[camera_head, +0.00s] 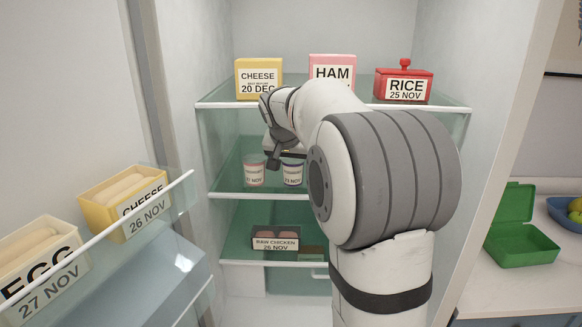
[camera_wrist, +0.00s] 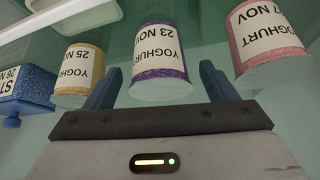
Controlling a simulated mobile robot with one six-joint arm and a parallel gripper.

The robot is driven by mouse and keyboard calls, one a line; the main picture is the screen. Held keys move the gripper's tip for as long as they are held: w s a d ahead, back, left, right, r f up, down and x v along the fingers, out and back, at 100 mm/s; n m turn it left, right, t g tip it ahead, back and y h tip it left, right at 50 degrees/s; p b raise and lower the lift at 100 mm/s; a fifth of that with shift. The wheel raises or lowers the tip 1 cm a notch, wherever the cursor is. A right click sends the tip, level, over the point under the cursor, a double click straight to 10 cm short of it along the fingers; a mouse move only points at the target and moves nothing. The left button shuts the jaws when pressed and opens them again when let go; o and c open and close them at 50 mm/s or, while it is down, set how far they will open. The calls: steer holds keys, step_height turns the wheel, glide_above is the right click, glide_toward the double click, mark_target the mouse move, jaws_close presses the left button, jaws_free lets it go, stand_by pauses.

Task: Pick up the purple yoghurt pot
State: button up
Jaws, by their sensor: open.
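The purple yoghurt pot (camera_wrist: 160,58), labelled 23 NOV, is in the middle of the wrist view, which shows labels upside down. My gripper (camera_wrist: 160,80) is open, with one finger on each side of the pot's near end in the picture. I see no clear contact between fingers and pot. In the head view the purple pot (camera_head: 292,174) stands on the middle glass shelf, and my gripper (camera_head: 281,156) is in front of and above it, partly hidden by my arm.
A pink yoghurt pot (camera_wrist: 268,45), 27 NOV, stands close on the right in the wrist view. A yellow yoghurt pot (camera_wrist: 78,75), 25 NOV, and a blue container (camera_wrist: 24,92) are at left. The upper shelf (camera_head: 222,105) is above; raw chicken (camera_head: 275,241) is below.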

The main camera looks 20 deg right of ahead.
mark_target(294, 169)
steer(key=shift+x, duration=1.55)
steer(key=shift+s+a, duration=0.1)
steer(key=c, duration=1.1)
